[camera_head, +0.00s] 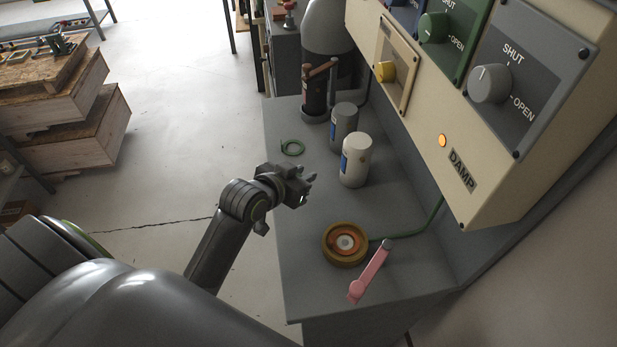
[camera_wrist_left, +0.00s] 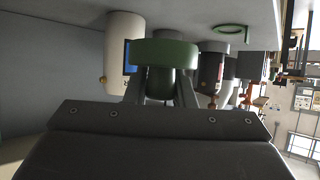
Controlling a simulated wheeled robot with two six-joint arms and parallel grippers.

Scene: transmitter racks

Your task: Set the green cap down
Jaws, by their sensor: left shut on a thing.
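The green cap (camera_wrist_left: 165,54) is a round disc with a narrower stem. My left gripper (camera_wrist_left: 160,88) is shut on it, with one finger on each side of the stem. In the head view my left gripper (camera_head: 306,186) is over the left part of the grey bench (camera_head: 310,275), left of the white bottle. The cap is mostly hidden there by the gripper. The wrist view is upside down, with the bench top above, and I cannot tell the cap's exact height over it. My right gripper is not in view.
A green ring (camera_head: 292,147) lies near the left edge. A brown round holder (camera_head: 345,244) and a pink tool (camera_head: 370,271) lie in front. A control panel (camera_head: 440,141) overhangs the right.

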